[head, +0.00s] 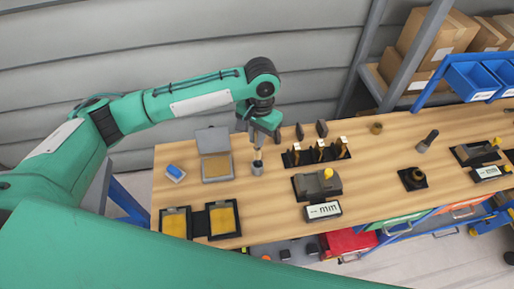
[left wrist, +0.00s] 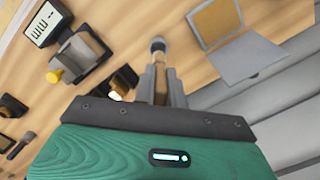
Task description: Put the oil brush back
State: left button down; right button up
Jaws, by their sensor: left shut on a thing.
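My left gripper (head: 258,143) points down over the back left of the workbench. It is shut on the oil brush (head: 257,154), which stands roughly upright below the fingers. In the left wrist view the brown handle of the brush (left wrist: 160,88) shows between the two grey fingers of the gripper (left wrist: 163,82). A small grey cup (head: 257,169) is directly under the brush, and its round end also shows in the left wrist view (left wrist: 157,46). The frames do not show clearly how far the brush tip is inside the cup. My right gripper is not in view.
Several upright tools in a black rack (head: 318,155) are close on the right. Two yellow-filled trays (head: 224,220) lie at the front left. Bare wood surrounds the cup.

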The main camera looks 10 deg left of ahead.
aim_at(257, 151)
pick_arm(q)
notch_tip(257, 151, down, 3)
jog(key=shift+f, duration=0.1)
notch_tip(257, 151, down, 4)
jog(key=shift+r+p, duration=0.1)
jog(key=shift+p, duration=0.6)
jog(key=shift+f, duration=0.2)
jog(key=c, duration=1.5)
grip_release()
jog(key=shift+o, duration=0.2)
jog(key=shift+r, duration=0.1)
jog(key=r+b, duration=0.1)
jog(key=r, duration=0.2)
jog(key=r+b, duration=0.1)
jog(key=r, duration=0.3)
jog(key=w+r+b, duration=0.1)
jog(key=r, duration=0.3)
jog(key=shift+d+r+b, duration=0.1)
jog(key=shift+d+b, duration=0.15)
jog(key=shift+b, duration=0.15)
jog(key=shift+r, duration=0.4)
